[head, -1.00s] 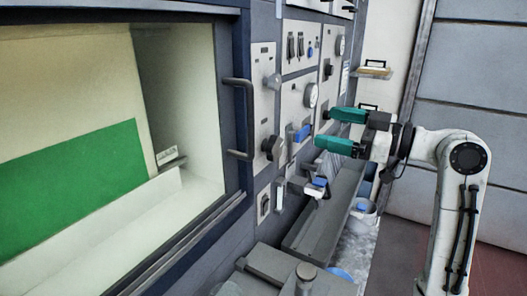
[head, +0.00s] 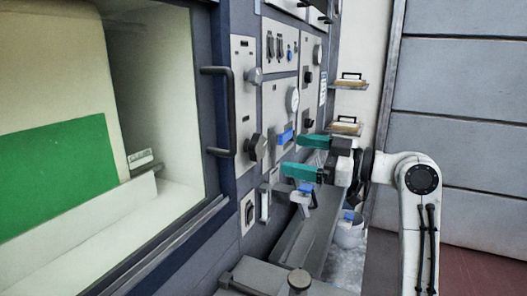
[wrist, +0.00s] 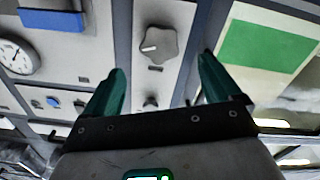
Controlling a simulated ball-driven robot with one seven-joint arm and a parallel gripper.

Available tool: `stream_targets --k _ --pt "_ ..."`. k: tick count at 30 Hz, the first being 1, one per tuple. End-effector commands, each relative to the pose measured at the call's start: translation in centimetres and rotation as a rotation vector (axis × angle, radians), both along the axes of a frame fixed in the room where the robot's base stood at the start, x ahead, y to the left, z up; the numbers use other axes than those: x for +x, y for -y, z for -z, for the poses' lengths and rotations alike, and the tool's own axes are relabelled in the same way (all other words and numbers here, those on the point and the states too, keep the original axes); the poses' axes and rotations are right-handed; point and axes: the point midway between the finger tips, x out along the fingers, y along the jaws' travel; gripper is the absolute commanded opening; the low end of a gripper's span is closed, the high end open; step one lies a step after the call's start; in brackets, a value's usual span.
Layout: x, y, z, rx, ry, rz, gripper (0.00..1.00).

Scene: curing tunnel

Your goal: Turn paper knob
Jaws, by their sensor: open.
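A dark lobed knob (head: 257,147) sits on the narrow light panel right of the big window in the head view. In the wrist view what looks like the same knob (wrist: 157,45) is grey with a white pointer mark, ahead of and between my fingertips. No lettering naming it is readable. A second, smaller-looking knob (head: 254,77) is higher on that panel. My gripper (head: 292,155) has green fingers, spread open and empty, to the right of the lower knob. It also shows in the wrist view (wrist: 162,66), apart from the knob.
A blue handle (head: 286,137) and a round gauge (head: 292,99) are on the neighbouring panel, close to my fingers. A dark bar handle (head: 230,112) stands out beside the window. A grey trough (head: 305,237) runs below my gripper.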

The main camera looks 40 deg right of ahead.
Motion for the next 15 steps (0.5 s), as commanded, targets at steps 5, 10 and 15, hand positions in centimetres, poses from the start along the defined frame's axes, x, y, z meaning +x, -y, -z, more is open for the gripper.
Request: stream_targets --k 5,10,15 --pt "3.1 -1.5 -0.2 0.001 -0.002 -0.005 0.91" --pt "5.8 -2.6 -0.2 0.000 0.000 -0.004 0.91" --pt "7.6 -3.3 -0.1 0.001 -0.001 -0.003 0.91"
